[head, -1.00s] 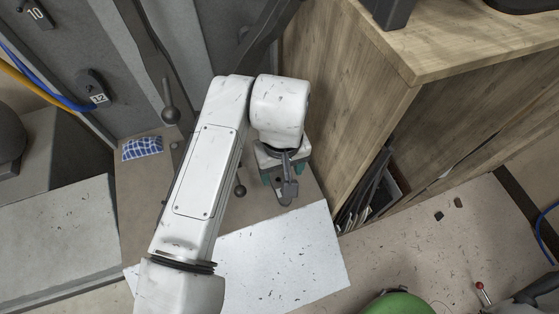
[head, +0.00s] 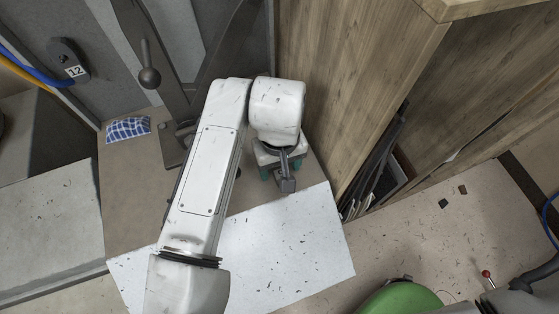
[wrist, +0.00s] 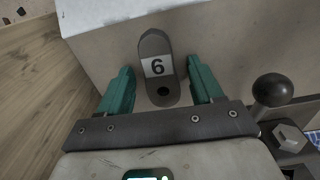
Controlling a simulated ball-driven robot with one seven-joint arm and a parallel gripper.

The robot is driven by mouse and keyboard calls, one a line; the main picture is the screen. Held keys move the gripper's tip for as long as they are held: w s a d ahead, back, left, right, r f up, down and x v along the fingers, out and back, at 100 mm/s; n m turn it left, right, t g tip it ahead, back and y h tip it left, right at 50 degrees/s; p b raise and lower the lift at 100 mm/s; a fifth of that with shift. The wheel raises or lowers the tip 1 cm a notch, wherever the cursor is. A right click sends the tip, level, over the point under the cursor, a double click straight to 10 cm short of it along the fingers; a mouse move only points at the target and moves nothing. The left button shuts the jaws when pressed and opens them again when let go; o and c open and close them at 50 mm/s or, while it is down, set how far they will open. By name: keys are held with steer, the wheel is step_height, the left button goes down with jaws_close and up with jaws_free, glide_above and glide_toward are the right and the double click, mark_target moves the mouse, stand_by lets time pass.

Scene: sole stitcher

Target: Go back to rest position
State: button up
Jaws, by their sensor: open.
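My gripper (wrist: 160,90) is open in the wrist view, its two green fingers apart. In the head view my white arm reaches up the middle and bends over at the top. My gripper (head: 280,175) is small there, partly hidden under the wrist, above the brown surface near the white sheet.
A wooden cabinet (head: 345,90) stands close on the right, with dark folders (head: 378,165) in its opening. A blue checked cloth (head: 128,129) lies at left. A ball-ended lever (head: 149,77) stands behind it; a ball knob (wrist: 273,90) is right of my fingers. A green seat (head: 402,300) is at lower right.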

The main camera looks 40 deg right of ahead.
steer(key=shift+c, duration=0.4)
jaws_close()
stand_by(0.4)
steer(key=shift+r, duration=0.1)
steer(key=shift+r+p, duration=1.95)
steer(key=shift+p, duration=0.1)
steer(key=s+a+r+p, duration=0.1)
steer(key=s+r+p, duration=0.3)
steer(key=r+p, duration=0.1)
steer(key=shift+s+a+r, duration=0.25)
steer(key=shift+s+r, duration=0.15)
steer(key=shift+r, duration=0.05)
